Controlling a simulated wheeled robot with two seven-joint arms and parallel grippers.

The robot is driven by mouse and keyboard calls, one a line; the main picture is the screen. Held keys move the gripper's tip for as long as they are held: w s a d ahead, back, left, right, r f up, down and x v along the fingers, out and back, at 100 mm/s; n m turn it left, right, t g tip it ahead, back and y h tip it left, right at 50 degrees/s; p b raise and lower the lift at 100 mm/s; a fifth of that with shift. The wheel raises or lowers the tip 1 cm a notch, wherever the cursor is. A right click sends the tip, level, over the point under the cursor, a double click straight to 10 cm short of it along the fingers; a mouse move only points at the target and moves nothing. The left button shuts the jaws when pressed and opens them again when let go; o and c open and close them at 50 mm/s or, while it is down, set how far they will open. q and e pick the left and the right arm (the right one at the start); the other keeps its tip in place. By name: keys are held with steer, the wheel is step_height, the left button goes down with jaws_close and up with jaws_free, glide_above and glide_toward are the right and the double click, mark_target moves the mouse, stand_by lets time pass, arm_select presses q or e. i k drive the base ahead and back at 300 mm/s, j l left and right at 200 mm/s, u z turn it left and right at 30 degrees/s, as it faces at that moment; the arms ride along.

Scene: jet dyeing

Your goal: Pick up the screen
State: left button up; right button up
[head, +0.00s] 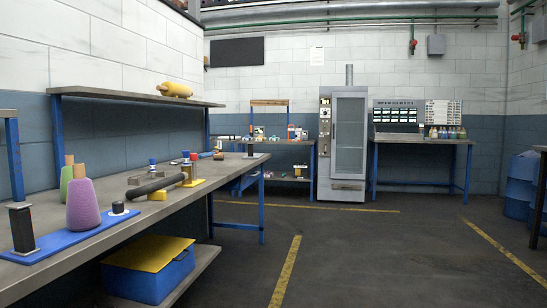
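Neither of my grippers is in view. I cannot tell for sure which thing is the screen. A flat dark rectangular panel (236,52) hangs high on the far wall. A bank of small lit displays (395,114) stands at the back of the far right table. On the long left workbench (130,226), a dark cylinder (152,188) lies slanted beside a yellow-based fixture (190,178). All of these are apart from me.
A blue bin (148,279) with a yellow lid sits below. A grey cabinet (326,150) stands far back. The floor (370,250) is clear.

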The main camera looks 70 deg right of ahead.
mark_target(251, 155)
steer(key=l+z, duration=0.2)
steer(key=z, duration=0.15)
steer(key=l+z, duration=0.2)
steer(key=z, duration=0.15)
steer(key=i+l+z, duration=0.1)
steer(key=z, duration=0.25)
steer(key=i+l+z, duration=0.35)
steer(key=l, duration=0.35)
steer(key=i+l+z, duration=0.4)
steer(key=i+l, duration=1.05)
steer(key=i, duration=0.15)
steer(key=i+l+z, duration=0.1)
steer(key=i+l, duration=0.3)
steer(key=i, duration=0.15)
